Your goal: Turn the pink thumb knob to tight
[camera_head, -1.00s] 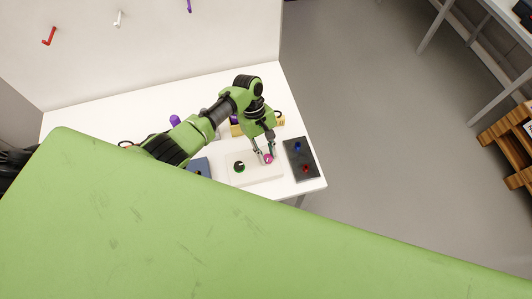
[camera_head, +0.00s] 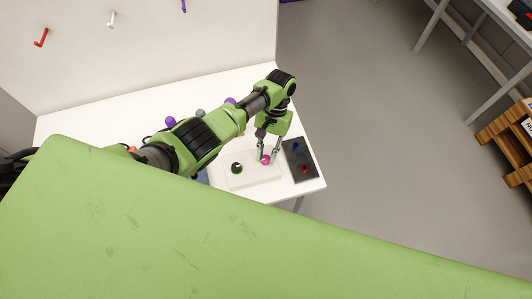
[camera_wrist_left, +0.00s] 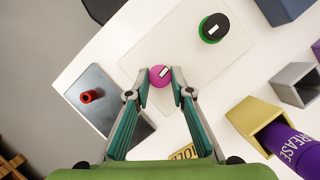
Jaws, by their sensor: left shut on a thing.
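The pink thumb knob (camera_head: 265,160) stands on a pale plate (camera_head: 240,180) on the white table. In the left wrist view the pink knob (camera_wrist_left: 160,75) has a white mark on its top and sits between the two fingertips. My left gripper (camera_head: 269,156) reaches down over the knob, its fingers closed on the knob's sides; its fingertips (camera_wrist_left: 160,80) also show in the left wrist view. My right gripper is not in view.
A black knob with a green base (camera_head: 237,168) shares the plate. A dark panel (camera_head: 300,160) with blue and red knobs lies to the right. In the left wrist view, a purple grease tube (camera_wrist_left: 295,150) and yellow holder (camera_wrist_left: 255,120) are close by.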

